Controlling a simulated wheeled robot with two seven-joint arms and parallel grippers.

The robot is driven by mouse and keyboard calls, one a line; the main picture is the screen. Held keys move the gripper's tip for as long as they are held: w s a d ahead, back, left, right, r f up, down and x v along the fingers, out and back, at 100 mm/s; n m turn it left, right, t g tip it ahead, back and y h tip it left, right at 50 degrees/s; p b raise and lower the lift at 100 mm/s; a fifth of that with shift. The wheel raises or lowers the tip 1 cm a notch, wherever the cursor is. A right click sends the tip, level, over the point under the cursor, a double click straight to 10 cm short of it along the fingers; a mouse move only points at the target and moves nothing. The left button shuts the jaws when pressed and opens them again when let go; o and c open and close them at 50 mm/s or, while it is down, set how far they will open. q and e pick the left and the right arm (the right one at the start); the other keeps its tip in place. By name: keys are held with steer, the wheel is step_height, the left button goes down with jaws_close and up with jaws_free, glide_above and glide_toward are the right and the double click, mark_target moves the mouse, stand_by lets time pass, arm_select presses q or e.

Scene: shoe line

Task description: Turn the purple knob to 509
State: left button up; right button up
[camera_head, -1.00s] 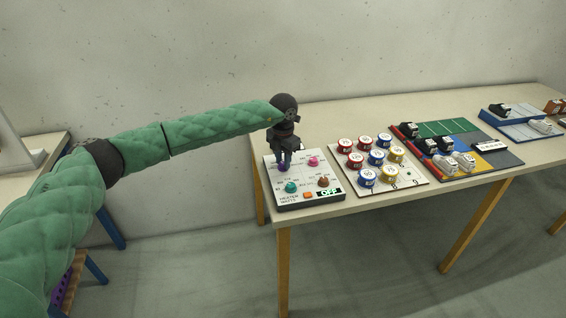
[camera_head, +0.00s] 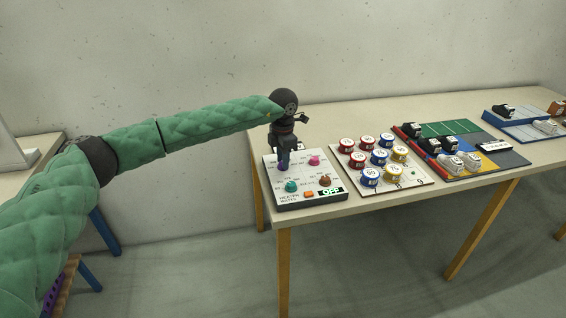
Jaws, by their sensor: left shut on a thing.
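The control panel (camera_head: 308,198) is a pale box near the left end of the table, with several coloured knobs. The purple knob (camera_head: 282,167) is at its back left, mostly hidden under my gripper. My left gripper (camera_head: 283,161) points down from above and is shut on the purple knob. A pink knob (camera_head: 314,160), a teal knob (camera_head: 291,186) and a brown knob (camera_head: 325,180) stand around it. The small display (camera_head: 331,191) at the front reads OFF, beside an orange button (camera_head: 308,194). The numbers around the purple knob are too small to read. My right gripper is not in view.
The table (camera_head: 350,118) carries a white board (camera_head: 414,185) with several red, blue and yellow cans to the right of the panel. Farther right are a coloured mat (camera_head: 510,158) and a blue tray (camera_head: 517,135) with shoes. The table's back left is clear.

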arm_select(q)
steer(key=shift+r, duration=0.1)
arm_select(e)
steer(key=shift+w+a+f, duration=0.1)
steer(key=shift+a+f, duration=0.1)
arm_select(q)
steer(key=o, duration=1)
steer(key=shift+r, duration=0.55)
step_height(320, 180, up, 6)
steer(key=shift+f+b, duration=0.15)
steer(key=shift+b, duration=0.7)
steer(key=shift+r, duration=0.45)
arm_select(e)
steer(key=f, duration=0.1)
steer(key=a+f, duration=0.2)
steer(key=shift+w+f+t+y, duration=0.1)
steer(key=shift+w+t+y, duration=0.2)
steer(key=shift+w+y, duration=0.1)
